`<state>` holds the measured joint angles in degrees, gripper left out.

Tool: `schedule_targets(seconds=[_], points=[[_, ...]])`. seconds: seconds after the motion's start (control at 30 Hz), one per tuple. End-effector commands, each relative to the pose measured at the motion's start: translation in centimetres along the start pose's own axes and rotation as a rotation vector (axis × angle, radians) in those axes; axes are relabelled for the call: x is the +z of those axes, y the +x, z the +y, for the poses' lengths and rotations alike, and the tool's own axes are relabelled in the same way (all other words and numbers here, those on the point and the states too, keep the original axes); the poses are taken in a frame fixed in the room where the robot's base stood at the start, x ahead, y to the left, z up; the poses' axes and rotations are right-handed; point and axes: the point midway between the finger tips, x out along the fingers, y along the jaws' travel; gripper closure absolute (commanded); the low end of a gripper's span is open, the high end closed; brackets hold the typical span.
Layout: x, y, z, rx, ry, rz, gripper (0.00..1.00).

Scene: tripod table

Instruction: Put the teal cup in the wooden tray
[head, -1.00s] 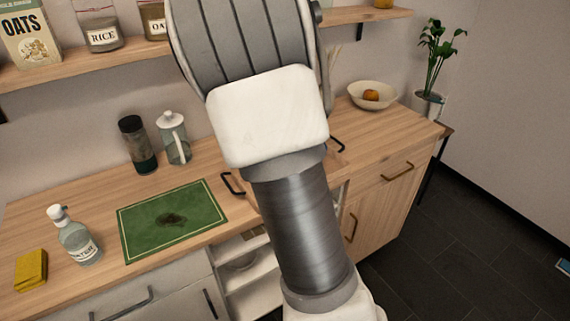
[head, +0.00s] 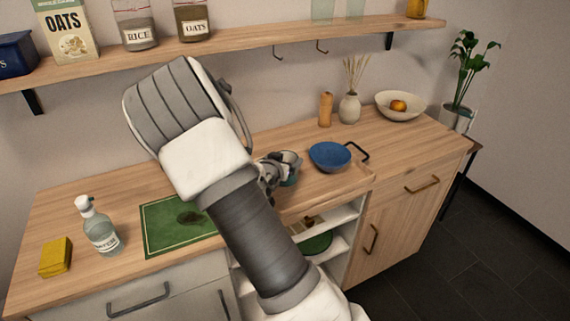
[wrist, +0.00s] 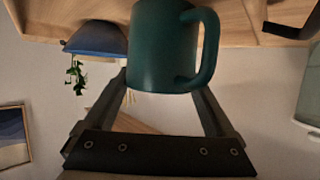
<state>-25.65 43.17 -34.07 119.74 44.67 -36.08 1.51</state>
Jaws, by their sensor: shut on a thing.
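The teal cup (wrist: 165,45) with its handle on the right fills the upper middle of the wrist view, between the fingers of my gripper (wrist: 165,90). In the head view my gripper (head: 270,172) is shut on the cup (head: 292,172), which is partly hidden by the gripper. The wooden tray (head: 335,184) lies on the counter with a black handle at its right end. The cup appears over the tray's left part, left of a blue bowl (head: 330,157) in it. I cannot tell the cup's height above the tray.
A green mat (head: 165,235), a water bottle (head: 100,230) and a yellow sponge (head: 56,257) are on the left counter. A wooden grinder (head: 325,110), a vase (head: 349,107) and a cream bowl (head: 400,107) stand behind. A shelf (head: 250,38) runs above.

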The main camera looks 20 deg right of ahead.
Motion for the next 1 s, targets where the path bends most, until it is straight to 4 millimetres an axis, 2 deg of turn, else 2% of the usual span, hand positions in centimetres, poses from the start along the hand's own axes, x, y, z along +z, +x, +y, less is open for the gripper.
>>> schedule_targets(seconds=[0.07, 0.43, 0.47, 0.5, 0.87, 1.0], points=[[0.7, 0.4, 0.1, 0.002, 0.002, 0.003, 0.82], [1.1, 0.6, 0.1, 0.000, 0.003, 0.003, 0.82], [1.1, 0.5, 0.1, 0.000, 0.002, 0.001, 0.07], [1.1, 0.5, 0.1, 0.000, 0.002, 0.001, 0.00], [0.5, 0.2, 0.1, 0.000, 0.002, 0.001, 0.00], [0.6, -2.2, -0.1, -0.004, 0.002, 0.000, 0.00]])
